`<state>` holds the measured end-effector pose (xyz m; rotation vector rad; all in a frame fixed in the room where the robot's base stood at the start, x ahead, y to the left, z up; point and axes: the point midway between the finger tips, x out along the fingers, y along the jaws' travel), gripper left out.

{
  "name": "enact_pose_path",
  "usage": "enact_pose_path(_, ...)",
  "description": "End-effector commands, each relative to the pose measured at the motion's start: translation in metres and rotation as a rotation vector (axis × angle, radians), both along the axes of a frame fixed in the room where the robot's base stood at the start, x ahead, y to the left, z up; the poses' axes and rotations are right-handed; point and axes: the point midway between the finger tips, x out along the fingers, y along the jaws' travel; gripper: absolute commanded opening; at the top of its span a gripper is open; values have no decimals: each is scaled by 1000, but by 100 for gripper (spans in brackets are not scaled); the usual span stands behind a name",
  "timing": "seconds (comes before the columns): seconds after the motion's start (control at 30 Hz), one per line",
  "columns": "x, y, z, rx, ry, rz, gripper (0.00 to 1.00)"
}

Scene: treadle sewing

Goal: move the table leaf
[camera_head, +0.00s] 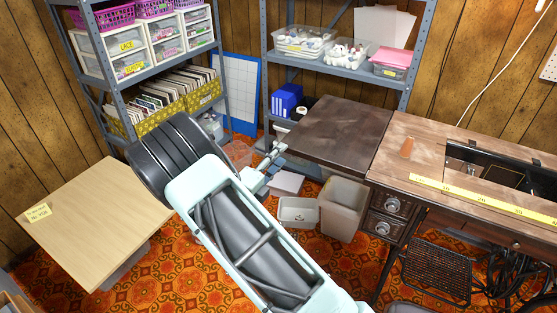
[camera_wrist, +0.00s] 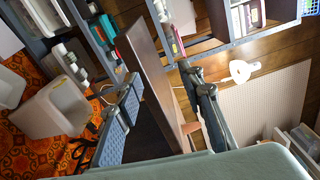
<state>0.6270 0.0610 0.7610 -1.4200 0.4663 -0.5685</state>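The table leaf (camera_head: 335,133) is a dark brown wooden panel, raised level at the left end of the sewing table (camera_head: 425,150). My gripper (camera_head: 273,158) is at the leaf's left edge. In the wrist view the leaf (camera_wrist: 150,58) shows nearly edge-on, as a brown slab between the two spread fingers of my gripper (camera_wrist: 160,80). Gaps show between the slab and the fingers, so the gripper looks open around the edge and not closed on it. The leaf's underside is mostly hidden in the head view.
A grey bin (camera_head: 342,208) and a small pale tub (camera_head: 298,212) stand below the leaf. Metal shelves (camera_head: 345,69) with boxes stand behind it. A pale wooden table (camera_head: 95,220) is at left. A yellow measuring tape (camera_head: 480,199) lies on the sewing table.

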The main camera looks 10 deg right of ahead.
Motion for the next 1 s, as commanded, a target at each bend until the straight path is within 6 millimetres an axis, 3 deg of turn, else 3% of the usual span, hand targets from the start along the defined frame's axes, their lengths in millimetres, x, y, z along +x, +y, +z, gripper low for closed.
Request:
enact_pose_path(0.03, -1, 8, -20, -27, 37, 17, 36)
enact_pose_path(0.2, 0, 19, -41, -67, 93, 42, 36)
enact_pose_path(0.37, 14, 7, -42, -69, 93, 39, 36)
enact_pose_path(0.7, 64, -30, -42, -67, 91, 39, 36)
enact_pose_path(1.0, 84, -43, -40, -67, 92, 42, 36)
